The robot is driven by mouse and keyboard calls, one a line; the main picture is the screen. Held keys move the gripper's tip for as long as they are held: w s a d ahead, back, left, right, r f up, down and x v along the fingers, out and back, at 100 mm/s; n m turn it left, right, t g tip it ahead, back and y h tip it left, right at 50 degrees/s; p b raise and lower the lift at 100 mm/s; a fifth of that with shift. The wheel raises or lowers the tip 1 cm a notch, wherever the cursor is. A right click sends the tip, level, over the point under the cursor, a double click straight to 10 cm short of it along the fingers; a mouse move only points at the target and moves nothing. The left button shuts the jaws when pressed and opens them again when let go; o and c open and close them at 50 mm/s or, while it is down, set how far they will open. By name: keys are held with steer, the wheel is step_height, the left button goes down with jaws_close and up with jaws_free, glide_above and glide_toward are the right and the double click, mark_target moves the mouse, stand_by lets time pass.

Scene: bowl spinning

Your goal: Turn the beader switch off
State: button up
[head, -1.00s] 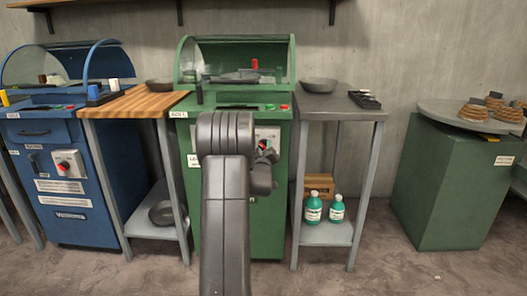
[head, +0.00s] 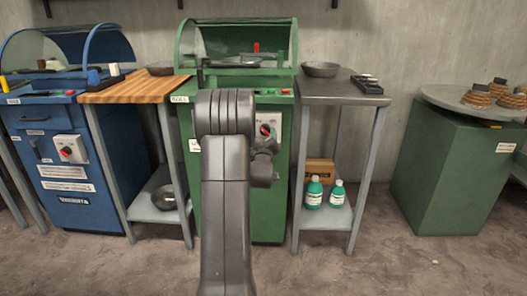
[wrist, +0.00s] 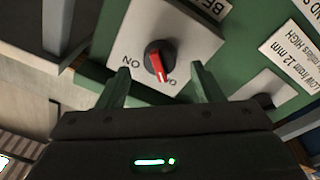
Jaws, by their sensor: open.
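The switch (wrist: 158,62) is a black round knob with a red pointer on a pale plate (wrist: 190,35) of the green machine. In the wrist view, the pointer points down the picture and slightly right, away from the upside-down "ON" at lower left. Another mark below the knob is partly legible. A label beginning "BE" sits at the plate's upper right. My gripper (wrist: 163,88) is open, its green fingers on either side below the knob, with nothing between them; contact cannot be told. In the head view the switch (head: 265,130) shows red beside my arm, and the fingers are hidden.
The green machine (head: 270,205) stands between a wood-topped table (head: 125,93) and a grey table (head: 335,92). A blue machine (head: 110,190) with a similar red switch (head: 66,151) is at left. A green stand (head: 440,185) is at right. The floor in front is clear.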

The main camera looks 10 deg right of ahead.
mark_target(265, 133)
steer(key=p+v, duration=0.1)
steer(key=v, duration=0.9)
steer(key=shift+s, duration=0.35)
steer(key=shift+w+f, duration=0.1)
steer(key=b+x, duration=0.1)
steer(key=x, duration=1.2)
steer(key=shift+w+b, duration=0.35)
steer(key=shift+b, duration=0.05)
steer(key=shift+s, duration=0.1)
